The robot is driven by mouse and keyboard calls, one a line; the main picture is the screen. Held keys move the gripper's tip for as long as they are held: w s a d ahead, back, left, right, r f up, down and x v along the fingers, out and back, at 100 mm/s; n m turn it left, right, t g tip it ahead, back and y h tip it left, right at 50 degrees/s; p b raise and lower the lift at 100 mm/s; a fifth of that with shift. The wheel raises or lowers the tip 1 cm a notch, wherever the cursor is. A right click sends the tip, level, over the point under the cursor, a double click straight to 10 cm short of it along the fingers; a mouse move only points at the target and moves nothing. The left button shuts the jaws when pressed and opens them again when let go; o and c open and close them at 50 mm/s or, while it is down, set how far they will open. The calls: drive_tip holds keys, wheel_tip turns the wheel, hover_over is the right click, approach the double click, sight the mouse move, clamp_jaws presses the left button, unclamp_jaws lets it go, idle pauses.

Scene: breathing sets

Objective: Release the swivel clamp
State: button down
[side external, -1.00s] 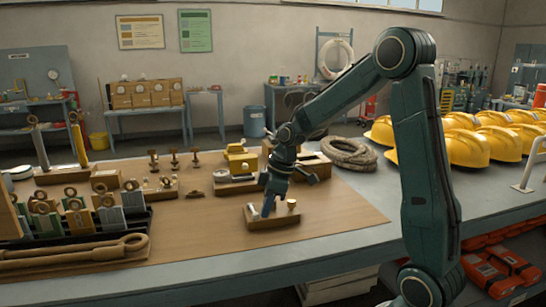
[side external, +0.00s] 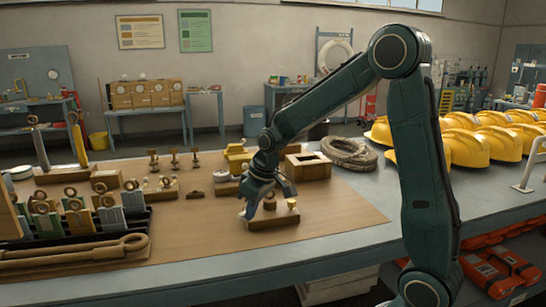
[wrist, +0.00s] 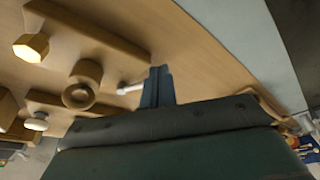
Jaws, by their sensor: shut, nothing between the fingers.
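A small wooden block (side external: 274,221) near the front of the brown mat carries a brass-coloured knob (side external: 291,203). I take it for the swivel clamp, but its moving part is not clear. My gripper (side external: 250,212) is low at the block's left end, partly hiding it. In the wrist view, my shut fingers (wrist: 158,73) hold nothing. A pale rod (wrist: 130,88) lies just left of them; I cannot tell if they touch. A hexagonal brass knob (wrist: 31,47) and a round ring-like part (wrist: 82,88) show further left.
An open wooden box (side external: 308,167) and a rope coil (side external: 352,154) stand behind. A rack of tagged pieces (side external: 78,215) is at the left, with yellow helmets (side external: 470,147) at the right. The mat right of the block is clear.

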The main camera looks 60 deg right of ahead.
drive_tip(key=w+m, duration=0.1)
drive_tip(key=a+m, duration=0.1)
drive_tip(key=shift+w+m+h, duration=0.4)
drive_tip(key=shift+d, duration=0.15)
drive_tip(key=shift+s+d, duration=0.35)
drive_tip(key=shift+d, duration=0.3)
drive_tip(key=shift+s, duration=0.2)
drive_tip(key=shift+s+a+r, duration=0.1)
drive_tip(key=shift+s+r, duration=0.05)
drive_tip(key=shift+s, duration=0.3)
drive_tip(key=shift+s+a+r, duration=0.1)
drive_tip(key=shift+s, duration=0.35)
drive_tip(key=shift+s+a+r, duration=0.1)
drive_tip(key=shift+s+r, duration=0.1)
drive_tip(key=shift+s, duration=0.8)
drive_tip(key=v, duration=0.9)
drive_tip(key=shift+r, duration=0.45)
